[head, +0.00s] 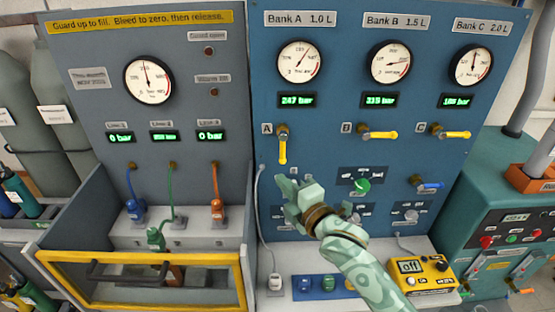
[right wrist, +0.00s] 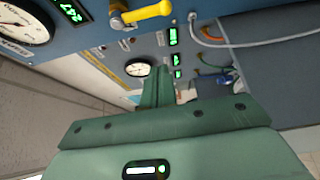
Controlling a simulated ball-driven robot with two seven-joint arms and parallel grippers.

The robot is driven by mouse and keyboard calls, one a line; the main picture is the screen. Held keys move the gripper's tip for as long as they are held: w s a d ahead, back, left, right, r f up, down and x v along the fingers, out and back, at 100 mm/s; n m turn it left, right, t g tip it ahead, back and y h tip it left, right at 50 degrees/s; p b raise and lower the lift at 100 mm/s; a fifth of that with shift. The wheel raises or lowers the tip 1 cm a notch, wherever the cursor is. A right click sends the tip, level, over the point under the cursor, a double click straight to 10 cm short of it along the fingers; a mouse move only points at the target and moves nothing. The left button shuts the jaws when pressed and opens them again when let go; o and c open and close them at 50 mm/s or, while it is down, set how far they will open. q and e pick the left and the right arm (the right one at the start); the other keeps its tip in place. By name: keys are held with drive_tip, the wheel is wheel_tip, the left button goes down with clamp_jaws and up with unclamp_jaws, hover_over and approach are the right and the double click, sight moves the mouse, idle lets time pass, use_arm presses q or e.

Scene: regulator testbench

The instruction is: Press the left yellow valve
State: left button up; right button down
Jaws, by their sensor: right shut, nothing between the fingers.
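The left yellow valve (head: 283,148), marked A, sits on the blue panel under the Bank A gauge, with its handle hanging straight down. A yellow valve handle also shows at the top of the right wrist view (right wrist: 145,13). My right gripper (head: 284,184) is just below the handle's lower end in the head view, shut and empty. Whether it touches the panel cannot be told. Its closed fingers show in the right wrist view (right wrist: 157,88), apart from the handle. The B valve (head: 380,134) and C valve (head: 453,133) have handles pointing right. My left gripper is not in view.
A green knob (head: 362,186) and a blue-handled valve (head: 428,185) sit lower on the panel. A pale hose (head: 262,215) hangs left of my right gripper. A yellow meter (head: 424,275) lies on the ledge. A yellow-framed guard (head: 140,256) stands at lower left.

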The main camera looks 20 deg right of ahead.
sight(283, 150)
drive_tip(key=x, duration=1)
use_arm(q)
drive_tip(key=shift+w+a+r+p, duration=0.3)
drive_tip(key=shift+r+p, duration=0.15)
use_arm(e)
drive_tip(key=d, duration=0.4)
drive_tip(key=shift+s, duration=0.2)
use_arm(q)
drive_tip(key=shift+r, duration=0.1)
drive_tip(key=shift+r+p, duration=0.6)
drive_tip(key=shift+p, duration=0.05)
use_arm(e)
drive_tip(key=shift+d+n, duration=0.2)
drive_tip(key=shift+n, duration=0.1)
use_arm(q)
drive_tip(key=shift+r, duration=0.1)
